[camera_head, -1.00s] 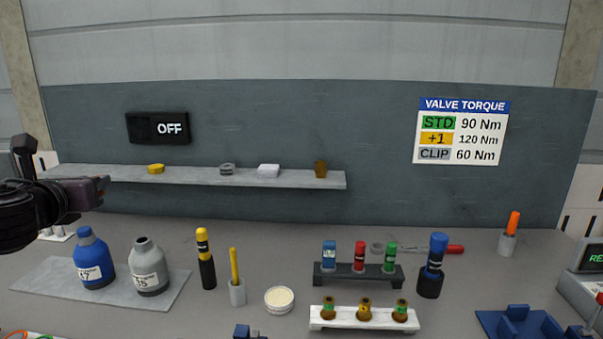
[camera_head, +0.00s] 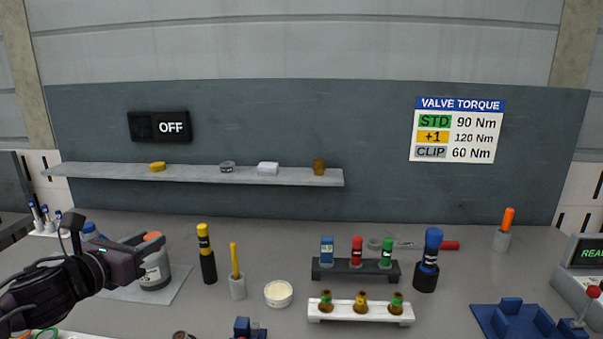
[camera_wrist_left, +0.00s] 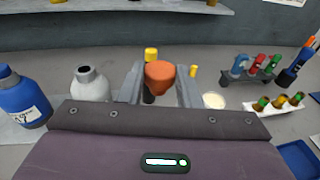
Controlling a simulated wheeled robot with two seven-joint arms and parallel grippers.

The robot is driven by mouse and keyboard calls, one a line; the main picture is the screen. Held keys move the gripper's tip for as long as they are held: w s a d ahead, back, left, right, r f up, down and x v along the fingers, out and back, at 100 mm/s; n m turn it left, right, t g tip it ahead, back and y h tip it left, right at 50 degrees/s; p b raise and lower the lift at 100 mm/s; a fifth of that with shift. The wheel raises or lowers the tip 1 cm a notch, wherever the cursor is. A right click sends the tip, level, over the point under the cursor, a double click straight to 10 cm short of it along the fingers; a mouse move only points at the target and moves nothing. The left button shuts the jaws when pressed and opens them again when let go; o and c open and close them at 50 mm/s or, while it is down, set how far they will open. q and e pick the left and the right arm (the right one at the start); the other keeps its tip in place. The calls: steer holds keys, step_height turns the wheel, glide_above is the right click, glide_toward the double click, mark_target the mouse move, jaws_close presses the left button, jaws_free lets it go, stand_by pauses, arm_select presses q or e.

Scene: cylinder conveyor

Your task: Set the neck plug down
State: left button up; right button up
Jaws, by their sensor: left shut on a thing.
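The neck plug (camera_wrist_left: 160,74) is an orange, rounded stopper held between the fingers of my left gripper (camera_head: 148,242); its orange top (camera_head: 152,236) also shows in the head view. My left gripper is shut on it. In the left wrist view the grey cylinder bottle (camera_wrist_left: 90,87) stands left of the fingers, its neck open and bare. In the head view this bottle (camera_head: 157,274) is partly hidden behind the gripper. The blue cylinder bottle (camera_wrist_left: 20,100) stands farther left and is mostly hidden in the head view. My right gripper is not in view.
A grey mat (camera_head: 173,288) lies under the bottles. A yellow-black tool (camera_head: 206,255), a yellow stick in a cup (camera_head: 237,275) and a round cream dish (camera_head: 278,294) stand to the right. A wall shelf (camera_head: 200,174) holds small parts. Racks (camera_head: 357,312) stand farther right.

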arm_select(q)
steer(key=s+d+f+m+g+h, duration=0.2)
steer(key=s+d+f+h, duration=0.1)
steer(key=s+f, duration=0.2)
steer(key=s+d+f+m+g+h, duration=0.2)
steer(key=s+d+f+m+h, duration=0.1)
steer(key=s+d+f, duration=0.1)
steer(key=s+d+f+m+g+h, duration=0.2)
steer(key=s+d+f, duration=0.1)
steer(key=s+f, duration=0.4)
steer(key=shift+d+f+m+h, duration=0.2)
steer(key=shift+f+m+h, duration=0.1)
steer(key=shift+h, duration=0.1)
steer(key=shift+s+f, duration=0.1)
steer(key=shift+s, duration=0.3)
